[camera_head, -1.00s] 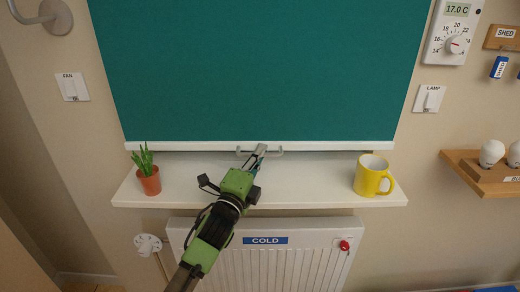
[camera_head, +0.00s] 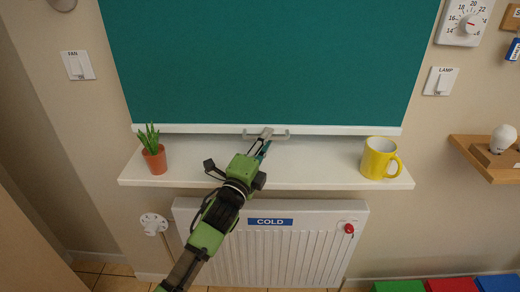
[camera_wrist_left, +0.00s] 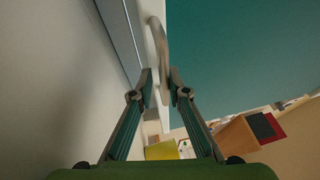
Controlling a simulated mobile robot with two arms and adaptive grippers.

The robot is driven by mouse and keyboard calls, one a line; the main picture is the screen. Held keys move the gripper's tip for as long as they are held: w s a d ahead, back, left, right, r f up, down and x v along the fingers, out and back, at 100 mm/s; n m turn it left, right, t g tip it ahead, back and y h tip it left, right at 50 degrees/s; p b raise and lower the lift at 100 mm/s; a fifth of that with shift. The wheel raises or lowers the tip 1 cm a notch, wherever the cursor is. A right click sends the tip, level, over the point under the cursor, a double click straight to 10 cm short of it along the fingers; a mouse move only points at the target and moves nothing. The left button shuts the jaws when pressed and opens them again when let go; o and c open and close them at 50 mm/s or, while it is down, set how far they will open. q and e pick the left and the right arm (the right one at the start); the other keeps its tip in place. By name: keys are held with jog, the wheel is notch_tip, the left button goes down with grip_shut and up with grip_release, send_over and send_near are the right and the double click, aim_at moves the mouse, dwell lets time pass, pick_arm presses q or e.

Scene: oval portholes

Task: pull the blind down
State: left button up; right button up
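The teal blind (camera_head: 270,65) hangs over the window, with its white bottom bar (camera_head: 200,129) just above the back of the sill. A grey handle (camera_head: 280,135) sits at the middle of the bar. My left gripper (camera_head: 266,140) reaches up to this handle from below. In the left wrist view the handle (camera_wrist_left: 160,45) runs between the two fingertips (camera_wrist_left: 162,84). The fingers lean inward but stay apart, and a small gap shows beside the handle. The blind cloth (camera_wrist_left: 240,50) fills the upper right there. My right gripper is not in view.
The white sill (camera_head: 230,175) holds a potted plant (camera_head: 153,155) at the left and a yellow mug (camera_head: 379,158) at the right. A radiator (camera_head: 270,245) is below. A wooden shelf (camera_head: 487,160) with bulbs juts out at the right.

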pick_arm(q)
jog(key=v, duration=1.2)
